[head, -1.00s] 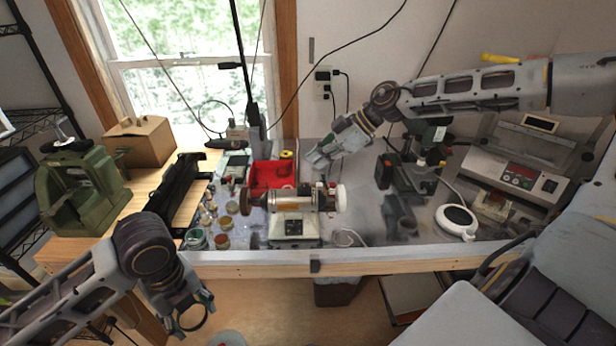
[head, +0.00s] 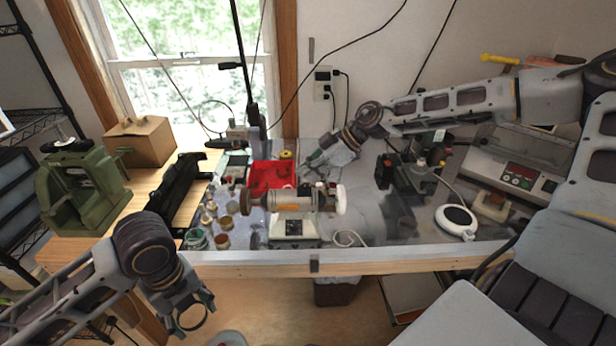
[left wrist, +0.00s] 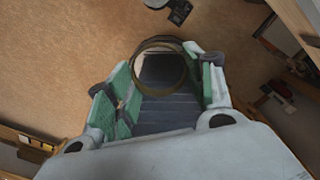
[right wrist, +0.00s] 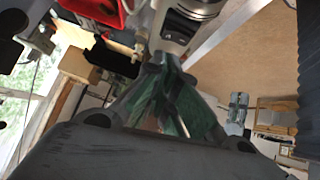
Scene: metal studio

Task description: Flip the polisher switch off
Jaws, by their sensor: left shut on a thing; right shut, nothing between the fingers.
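The polisher (head: 295,201) stands on the bench near its front edge, with a brown wheel on the left and a white wheel on the right. Its pale base (head: 294,229) has a dark switch panel on the front; the switch position is too small to tell. Its silver motor body shows at the top of the right wrist view (right wrist: 196,8). My right gripper (head: 312,170) is shut and empty, just behind the polisher; contact cannot be told. My left gripper (head: 197,312) is shut on a dark ring (left wrist: 162,45), away from the polisher, in front of the bench.
A red bin (head: 268,176) stands behind the polisher, and small jars (head: 222,240) stand to its left. A dark bench machine (head: 405,176) and a round white dial (head: 456,220) stand to its right. A green machine (head: 82,188) is at far left.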

